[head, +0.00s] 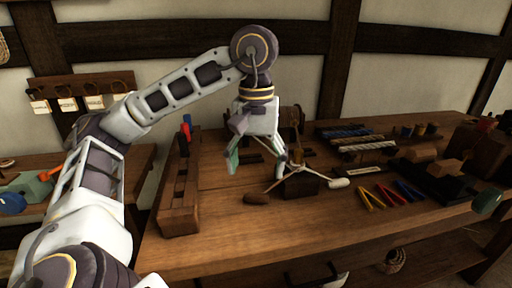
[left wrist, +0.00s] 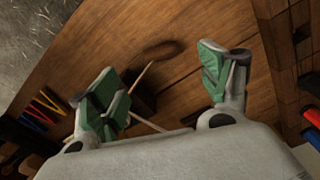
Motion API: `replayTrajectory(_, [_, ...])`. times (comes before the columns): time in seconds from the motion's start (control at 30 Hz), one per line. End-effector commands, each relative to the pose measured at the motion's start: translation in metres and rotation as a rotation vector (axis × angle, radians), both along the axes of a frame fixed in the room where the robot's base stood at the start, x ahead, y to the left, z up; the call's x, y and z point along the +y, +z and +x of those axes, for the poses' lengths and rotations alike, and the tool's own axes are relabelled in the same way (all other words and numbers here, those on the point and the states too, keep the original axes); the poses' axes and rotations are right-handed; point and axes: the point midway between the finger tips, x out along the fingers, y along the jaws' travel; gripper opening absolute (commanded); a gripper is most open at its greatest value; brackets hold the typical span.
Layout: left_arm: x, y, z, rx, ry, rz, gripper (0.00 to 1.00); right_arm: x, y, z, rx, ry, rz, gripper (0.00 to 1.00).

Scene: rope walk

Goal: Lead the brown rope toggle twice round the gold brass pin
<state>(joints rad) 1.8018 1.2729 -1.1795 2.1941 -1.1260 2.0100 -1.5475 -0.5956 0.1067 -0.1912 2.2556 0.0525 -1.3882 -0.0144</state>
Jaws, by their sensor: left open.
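The brown rope toggle (head: 256,198) lies on the bench near its front edge, left of a small dark block (head: 302,187). A pale rope runs from it to the block. In the left wrist view the toggle (left wrist: 165,49) lies beyond the fingertips, apart from them. My left gripper (head: 255,162) is open and empty, pointing down above the bench, behind the toggle. Its green fingers (left wrist: 165,82) are spread wide. A white toggle (head: 340,183) lies right of the block. I cannot make out the gold brass pin; the gripper may hide it. My right gripper is not in view.
A wooden rack (head: 180,200) with red and blue handles stands left of the gripper. Yellow, red and blue V-shaped pieces (head: 388,194) lie to the right. Rope samples (head: 365,146) lie behind them. The bench front around the brown toggle is clear.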

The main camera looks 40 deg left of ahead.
Motion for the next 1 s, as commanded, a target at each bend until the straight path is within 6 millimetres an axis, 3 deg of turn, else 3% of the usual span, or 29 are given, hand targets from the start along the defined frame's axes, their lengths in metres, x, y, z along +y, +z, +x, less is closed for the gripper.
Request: replayTrajectory(1.0, [0.0,0.03,0.0,-0.001,0.0,0.0,0.78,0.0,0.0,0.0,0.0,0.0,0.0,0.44])
